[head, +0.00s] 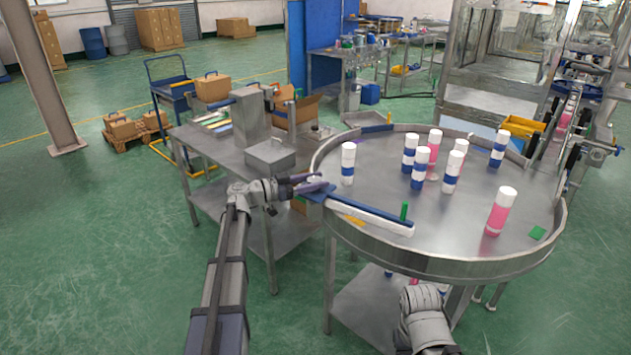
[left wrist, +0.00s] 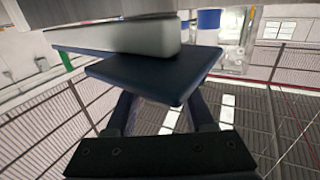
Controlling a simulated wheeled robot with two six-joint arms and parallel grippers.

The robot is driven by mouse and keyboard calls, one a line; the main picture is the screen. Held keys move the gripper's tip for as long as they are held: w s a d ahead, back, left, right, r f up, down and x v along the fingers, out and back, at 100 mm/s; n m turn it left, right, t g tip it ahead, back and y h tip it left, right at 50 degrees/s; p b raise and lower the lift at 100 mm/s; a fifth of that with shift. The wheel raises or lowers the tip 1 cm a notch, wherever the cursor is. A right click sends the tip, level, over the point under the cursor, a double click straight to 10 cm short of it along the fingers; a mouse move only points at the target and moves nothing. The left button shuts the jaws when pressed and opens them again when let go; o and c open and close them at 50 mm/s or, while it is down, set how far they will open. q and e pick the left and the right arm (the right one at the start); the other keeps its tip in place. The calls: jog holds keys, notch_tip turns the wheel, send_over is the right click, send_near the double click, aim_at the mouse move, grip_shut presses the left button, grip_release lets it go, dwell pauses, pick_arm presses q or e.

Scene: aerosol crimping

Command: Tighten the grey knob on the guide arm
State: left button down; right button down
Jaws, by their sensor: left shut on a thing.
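The guide arm (head: 370,212), a long blue and white bar, lies across the near left rim of the round steel table. Its blue end plate also shows in the left wrist view (left wrist: 150,75), with the pale bar beside it. The grey knob (head: 317,183) is at the bar's left end, small and mostly hidden by my fingers. My left gripper (head: 312,185) is at this end and shut on the knob. In the left wrist view its dark fingers run up to the blue plate, and the knob is hidden.
Several white-capped cans with blue or pink bodies (head: 420,168) stand on the round table (head: 440,262). A green post (head: 404,211) rises near the bar's right end. A steel side table (head: 218,150) with a grey box (head: 270,155) is on the left. The floor at left is open.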

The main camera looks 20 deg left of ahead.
aim_at(316, 179)
pick_arm(q)
jog(key=m+g+h, duration=0.2)
jog(key=g, duration=0.1)
jog(key=m+g+h, duration=0.1)
jog(key=m+g, duration=0.2)
jog(key=g, duration=0.1)
jog(key=shift+w+h, duration=0.2)
jog(key=shift+h, duration=0.2)
jog(key=shift+s+m+g+h, duration=0.15)
jog(key=shift+m+g, duration=0.55)
jog(key=shift+g, duration=0.35)
jog(key=shift+s+m+g+h, duration=0.15)
jog(key=shift+m+g, duration=0.55)
jog(key=shift+g, duration=0.35)
jog(key=shift+d+m+g, duration=0.15)
jog(key=shift+m+g, duration=0.15)
jog(key=shift+g, duration=0.2)
jog(key=shift+c, duration=1.4)
grip_release()
notch_tip(316, 179, up, 10)
jog(key=p, duration=1)
jog(key=shift+r, duration=0.1)
